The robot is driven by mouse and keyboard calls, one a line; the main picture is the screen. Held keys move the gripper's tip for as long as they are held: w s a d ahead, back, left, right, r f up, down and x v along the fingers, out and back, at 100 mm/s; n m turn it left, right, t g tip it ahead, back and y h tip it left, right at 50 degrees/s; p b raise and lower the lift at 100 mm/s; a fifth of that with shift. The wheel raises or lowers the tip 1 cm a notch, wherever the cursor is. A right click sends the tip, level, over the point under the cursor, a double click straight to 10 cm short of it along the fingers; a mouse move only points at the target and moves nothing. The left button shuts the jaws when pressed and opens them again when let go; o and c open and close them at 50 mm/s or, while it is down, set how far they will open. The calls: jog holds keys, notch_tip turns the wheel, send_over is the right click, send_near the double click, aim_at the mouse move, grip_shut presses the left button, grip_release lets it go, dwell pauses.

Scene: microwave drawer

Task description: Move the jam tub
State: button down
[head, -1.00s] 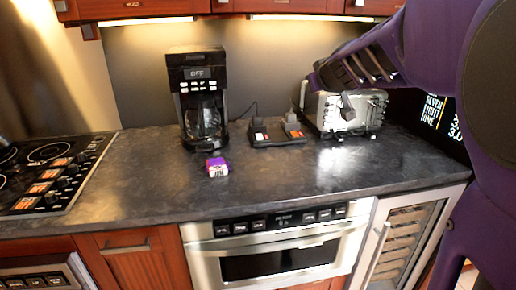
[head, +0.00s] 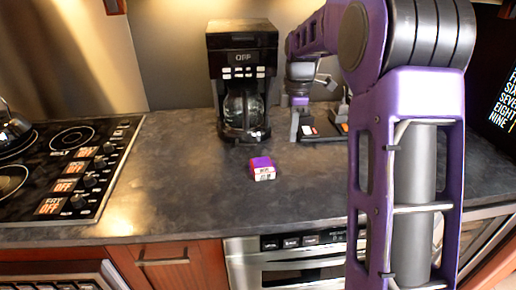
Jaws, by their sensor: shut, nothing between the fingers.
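The jam tub is most likely the small purple and white pack (head: 262,168), which sits on the dark countertop (head: 180,190) in front of the coffee maker. Its label is too small to read. My gripper (head: 296,130) points down, up and to the right of the pack, in front of the left part of a black device. It is shut with nothing in it, and it is apart from the pack.
The black coffee maker (head: 242,85) stands behind the pack. A low black device (head: 322,136) with red labels is partly hidden behind my arm. A cooktop (head: 72,165) is at left, with a kettle (head: 12,125). Counter left of the pack is clear.

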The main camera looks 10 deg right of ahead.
aim_at(226, 174)
jog(key=shift+g, duration=0.3)
jog(key=f, duration=0.6)
jog(key=f+b, duration=0.1)
jog(key=f, duration=0.2)
jog(key=shift+d+f, duration=0.25)
jog(key=shift+f, duration=0.05)
jog(key=a, duration=0.3)
jog(key=shift+f+n, duration=0.25)
jog(key=shift+n, duration=0.05)
jog(key=shift+w+a, duration=0.1)
jog(key=shift+a, duration=0.45)
jog(key=a+p, duration=0.2)
jog(key=a, duration=1.3)
